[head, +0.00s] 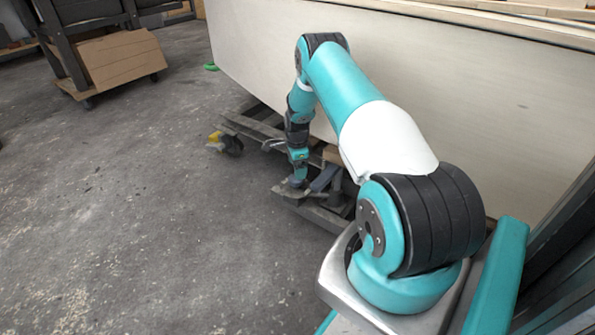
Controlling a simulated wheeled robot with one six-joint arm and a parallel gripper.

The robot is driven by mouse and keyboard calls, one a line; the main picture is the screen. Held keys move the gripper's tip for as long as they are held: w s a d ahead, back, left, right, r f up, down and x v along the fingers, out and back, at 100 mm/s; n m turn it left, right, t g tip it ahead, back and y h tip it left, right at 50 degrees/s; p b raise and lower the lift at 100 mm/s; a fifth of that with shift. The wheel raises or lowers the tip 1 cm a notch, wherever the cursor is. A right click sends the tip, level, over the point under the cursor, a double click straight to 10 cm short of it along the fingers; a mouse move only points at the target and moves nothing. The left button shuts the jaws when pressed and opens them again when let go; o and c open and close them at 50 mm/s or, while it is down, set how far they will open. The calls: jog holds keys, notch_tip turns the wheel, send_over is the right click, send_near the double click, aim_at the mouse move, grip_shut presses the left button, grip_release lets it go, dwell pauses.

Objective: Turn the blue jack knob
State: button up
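My arm reaches out and down to the low frame at the base of the pale hull. My gripper (298,178) points down at the frame's near left end. A small blue-grey piece (297,184) shows right at the gripper's tip. It seems to be the blue jack knob, but it is too small and too covered to be sure. The fingers are too small to tell whether they are open or shut, or whether they touch the knob. A blue-grey bar (323,178) slants just right of the gripper.
The pale plywood hull (480,110) rises behind my arm. A dark metal and wood frame (328,217) lies under its edge. A yellow and black wheel (228,144) sits left of it. A cardboard box (120,57) stands far left. The concrete floor at left is clear.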

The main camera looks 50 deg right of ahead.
notch_tip(320, 180, up, 12)
jog(key=p, duration=0.4)
jog(key=shift+r, duration=0.25)
